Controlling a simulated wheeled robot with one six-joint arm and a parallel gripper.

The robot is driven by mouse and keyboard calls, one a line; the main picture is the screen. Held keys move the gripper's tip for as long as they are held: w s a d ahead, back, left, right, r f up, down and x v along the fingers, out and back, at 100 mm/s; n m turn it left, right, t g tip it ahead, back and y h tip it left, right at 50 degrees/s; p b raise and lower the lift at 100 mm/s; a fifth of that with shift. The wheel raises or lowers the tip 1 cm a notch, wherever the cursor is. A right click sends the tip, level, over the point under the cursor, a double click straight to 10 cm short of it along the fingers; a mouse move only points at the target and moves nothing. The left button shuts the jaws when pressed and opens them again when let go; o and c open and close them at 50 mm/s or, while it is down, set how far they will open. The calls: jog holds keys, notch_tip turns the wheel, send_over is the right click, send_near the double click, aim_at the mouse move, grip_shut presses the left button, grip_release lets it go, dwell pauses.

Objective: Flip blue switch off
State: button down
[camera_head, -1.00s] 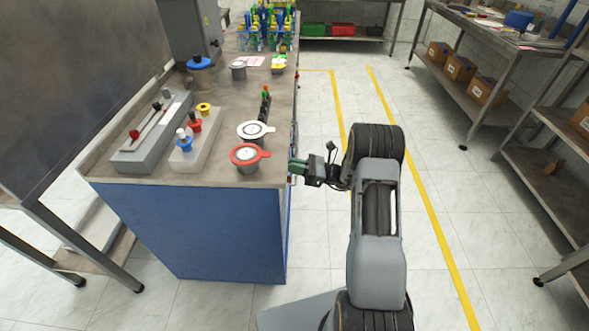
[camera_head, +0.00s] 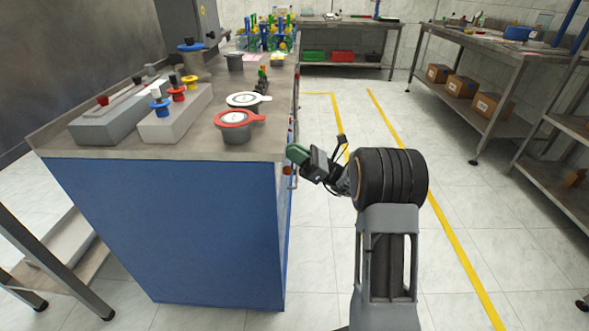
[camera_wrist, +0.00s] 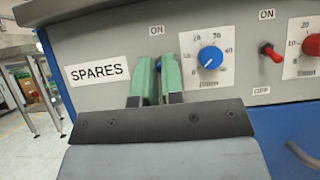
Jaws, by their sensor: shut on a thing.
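My gripper (camera_wrist: 157,66) has two green fingers nearly together at the grey front panel (camera_wrist: 118,40), directly below a left ON label (camera_wrist: 157,30). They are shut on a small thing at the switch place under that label. A blue dial (camera_wrist: 210,57) with a printed scale sits just right of the fingers. In the head view my gripper (camera_head: 296,154) is against the right side of the blue-fronted bench (camera_head: 180,230).
A red toggle switch (camera_wrist: 271,53) between ON and OFF labels and a red dial (camera_wrist: 312,45) are farther right on the panel. A SPARES label (camera_wrist: 97,71) is at left. Red-rimmed (camera_head: 236,120) and white-rimmed cups stand on the bench top. The floor to the right is clear.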

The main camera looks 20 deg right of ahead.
jog(key=shift+f+b, duration=0.1)
jog(key=shift+b, duration=0.85)
jog(key=c, duration=1.2)
grip_release()
jog(key=shift+c, duration=0.2)
